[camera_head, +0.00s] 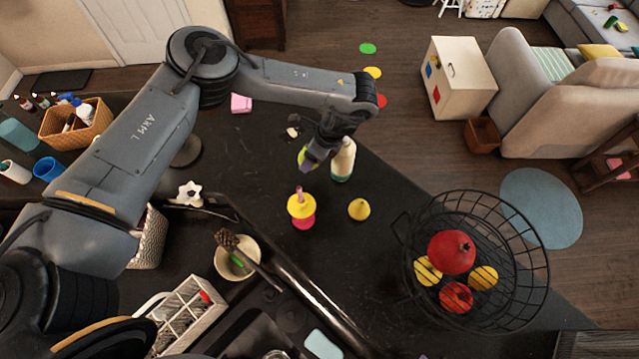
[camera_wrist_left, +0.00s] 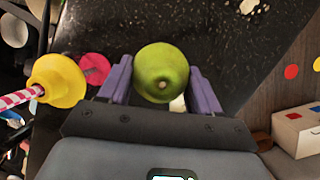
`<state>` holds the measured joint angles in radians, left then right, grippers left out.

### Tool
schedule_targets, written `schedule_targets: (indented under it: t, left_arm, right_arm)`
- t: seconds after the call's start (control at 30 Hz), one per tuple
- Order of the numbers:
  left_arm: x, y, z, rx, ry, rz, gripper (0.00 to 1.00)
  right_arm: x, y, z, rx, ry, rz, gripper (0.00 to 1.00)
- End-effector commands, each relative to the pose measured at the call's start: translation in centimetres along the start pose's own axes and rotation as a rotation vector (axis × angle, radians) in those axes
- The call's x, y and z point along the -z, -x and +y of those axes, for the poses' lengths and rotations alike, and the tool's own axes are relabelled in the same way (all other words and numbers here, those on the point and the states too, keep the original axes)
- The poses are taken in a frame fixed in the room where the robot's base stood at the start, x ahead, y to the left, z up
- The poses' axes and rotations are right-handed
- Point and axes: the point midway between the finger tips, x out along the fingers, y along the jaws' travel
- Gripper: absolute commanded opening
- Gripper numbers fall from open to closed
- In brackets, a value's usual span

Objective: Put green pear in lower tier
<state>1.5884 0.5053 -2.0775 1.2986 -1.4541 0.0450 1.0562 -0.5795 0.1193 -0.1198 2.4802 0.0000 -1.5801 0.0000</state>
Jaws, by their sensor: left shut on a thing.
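The green pear (camera_wrist_left: 162,73) sits between the two purple fingers of my left gripper (camera_wrist_left: 158,88), which is shut on it. In the head view the pear (camera_head: 303,156) is partly hidden by my left gripper (camera_head: 312,160), over the dark counter. A black wire basket (camera_head: 541,268) stands on the counter at the right, well away from the gripper. It holds a large red fruit (camera_head: 451,251), a smaller red fruit (camera_head: 456,297) and yellow fruits (camera_head: 483,278). The wires make its tiers hard to tell apart. My right gripper is not in view.
A bottle (camera_head: 343,160) stands right beside the gripper. A beige bowl (camera_head: 222,262) with a brush is near the sink edge.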

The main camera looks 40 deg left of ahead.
Motion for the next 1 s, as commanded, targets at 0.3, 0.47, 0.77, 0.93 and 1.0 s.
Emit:
schedule_targets:
  t: [0.3,0.47,0.77,0.93,1.0]
  left_arm:
    - [-3.1,-1.6,-2.5,0.168,-0.437,-0.053,0.29]
    - [-4.0,-1.8,-3.1,0.210,-0.536,-0.076,0.29]
    - [-2.9,-5.8,-3.7,0.225,-0.576,-0.087,0.29]
    - [-2.4,-7.2,-3.9,0.227,-0.575,-0.089,0.29]
    - [-2.2,-7.4,-4.0,0.228,-0.575,-0.089,0.29]
  right_arm:
    - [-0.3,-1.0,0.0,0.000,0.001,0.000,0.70]
    - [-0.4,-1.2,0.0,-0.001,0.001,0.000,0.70]
    - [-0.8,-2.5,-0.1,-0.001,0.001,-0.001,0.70]
    - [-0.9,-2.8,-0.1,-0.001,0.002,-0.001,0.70]
    - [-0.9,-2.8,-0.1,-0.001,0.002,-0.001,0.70]
